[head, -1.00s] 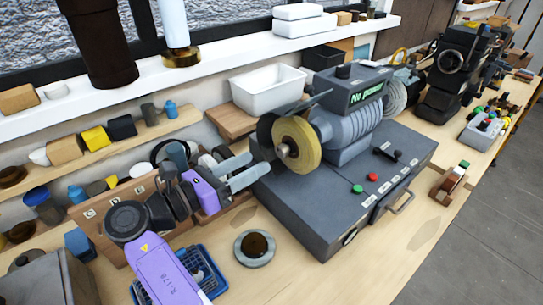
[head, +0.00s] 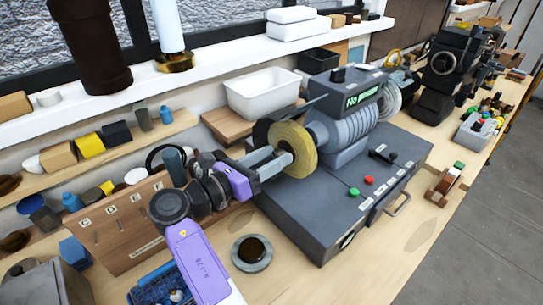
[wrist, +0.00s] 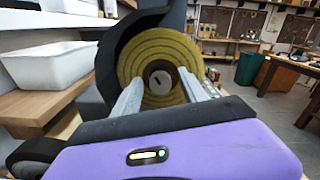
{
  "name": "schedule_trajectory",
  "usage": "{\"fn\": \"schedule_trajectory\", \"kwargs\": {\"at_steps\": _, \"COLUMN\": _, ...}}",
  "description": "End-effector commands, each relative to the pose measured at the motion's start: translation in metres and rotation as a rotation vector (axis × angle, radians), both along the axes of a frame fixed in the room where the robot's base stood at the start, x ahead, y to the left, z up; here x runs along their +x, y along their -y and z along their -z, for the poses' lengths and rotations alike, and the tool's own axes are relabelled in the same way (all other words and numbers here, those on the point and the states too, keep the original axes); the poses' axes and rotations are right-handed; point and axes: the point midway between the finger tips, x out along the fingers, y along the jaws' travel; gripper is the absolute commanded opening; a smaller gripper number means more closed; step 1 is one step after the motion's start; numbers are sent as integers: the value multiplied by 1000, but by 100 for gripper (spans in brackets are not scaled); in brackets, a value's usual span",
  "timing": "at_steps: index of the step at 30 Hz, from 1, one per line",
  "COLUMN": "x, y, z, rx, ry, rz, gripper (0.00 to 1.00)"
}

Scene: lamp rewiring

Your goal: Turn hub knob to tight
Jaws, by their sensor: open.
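The hub knob (wrist: 160,82) is a small round grey piece with a dark slot at the centre of the yellow ringed wheel (wrist: 136,57). In the head view the yellow wheel (head: 299,146) sits on the left end of the grey machine (head: 345,180), and my gripper hides most of its hub. My gripper (head: 280,158) is open, its two grey fingers pointing at the hub. In the wrist view my gripper (wrist: 160,84) has one finger to each side of the knob. I cannot tell whether the fingers touch it.
A dark guard (wrist: 112,52) curves around the wheel's left side. A white bin (head: 263,93) stands on a wooden block behind. A round grey dish (head: 252,253) is on the bench in front of the machine. A lettered wooden board (head: 120,225) stands at left.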

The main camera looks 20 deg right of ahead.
Motion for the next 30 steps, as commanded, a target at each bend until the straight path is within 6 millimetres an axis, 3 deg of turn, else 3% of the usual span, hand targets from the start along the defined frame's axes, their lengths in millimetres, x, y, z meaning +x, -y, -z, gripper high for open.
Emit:
{"fn": "schedule_trajectory", "kwargs": {"at_steps": 3, "x": 0, "y": 0, "z": 0, "rx": 0, "ry": 0, "rz": 0, "gripper": 49}}
{"fn": "schedule_trajectory", "kwargs": {"at_steps": 11, "x": 0, "y": -1, "z": 0, "rx": 0, "ry": 0, "rz": 0, "gripper": 0}}
{"fn": "schedule_trajectory", "kwargs": {"at_steps": 23, "x": 0, "y": 0, "z": -1, "rx": 17, "ry": 55, "rz": 0, "gripper": 0}}
{"fn": "schedule_trajectory", "kwargs": {"at_steps": 30, "x": -1, "y": 0, "z": -1, "rx": 66, "ry": 207, "rz": 0, "gripper": 0}}
